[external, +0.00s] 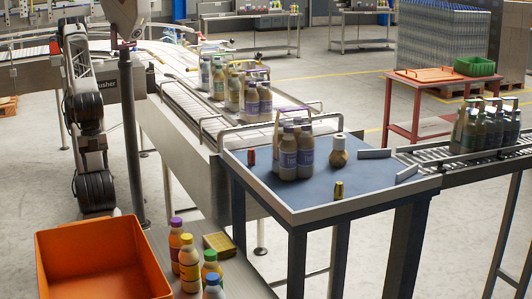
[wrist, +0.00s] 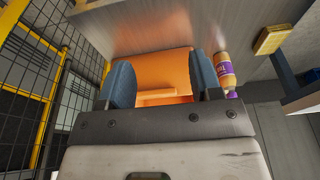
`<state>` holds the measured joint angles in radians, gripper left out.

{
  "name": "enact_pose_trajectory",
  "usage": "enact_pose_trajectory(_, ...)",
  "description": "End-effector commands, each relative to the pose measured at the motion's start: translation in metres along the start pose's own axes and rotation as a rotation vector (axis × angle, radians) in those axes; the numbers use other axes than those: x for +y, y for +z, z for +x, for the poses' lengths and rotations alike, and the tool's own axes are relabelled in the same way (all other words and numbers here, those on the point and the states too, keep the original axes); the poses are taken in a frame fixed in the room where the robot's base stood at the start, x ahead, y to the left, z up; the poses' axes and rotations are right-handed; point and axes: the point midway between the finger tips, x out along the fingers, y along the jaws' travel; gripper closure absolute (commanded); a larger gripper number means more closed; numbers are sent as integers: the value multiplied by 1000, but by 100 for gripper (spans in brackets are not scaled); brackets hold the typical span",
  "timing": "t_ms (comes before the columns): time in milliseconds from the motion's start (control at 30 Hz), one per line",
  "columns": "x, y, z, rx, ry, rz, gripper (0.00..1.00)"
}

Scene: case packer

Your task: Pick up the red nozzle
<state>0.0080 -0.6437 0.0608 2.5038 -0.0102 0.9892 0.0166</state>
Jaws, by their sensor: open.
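A small red piece (external: 251,156), which looks like the red nozzle, stands on the blue-topped table (external: 300,203) near its left edge, left of a group of bottles. It is not visible in the wrist view. In the wrist view my gripper (wrist: 160,72) is open, with its two blue-padded fingers apart and nothing between them. The orange bin shows beyond the fingers. In the external view my arm is at the left, well away from the red piece, and I cannot make out the fingers there.
Brown bottles (external: 297,150), a round brown item (external: 338,153) and a small yellow piece (external: 338,190) share the blue table. The orange bin (external: 100,262) and several capped bottles (external: 188,262) stand in front. A conveyor (external: 185,105) runs behind.

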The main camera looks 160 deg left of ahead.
Motion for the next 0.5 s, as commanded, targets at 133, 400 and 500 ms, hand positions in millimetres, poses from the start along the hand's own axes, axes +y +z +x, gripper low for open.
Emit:
enact_pose_trajectory(133,0,-7,-28,4,0,0,41)
enact_pose_trajectory(400,-14,-20,-54,-9,-47,-64,41)
enact_pose_trajectory(500,-26,-25,-52,-13,-87,-117,41)
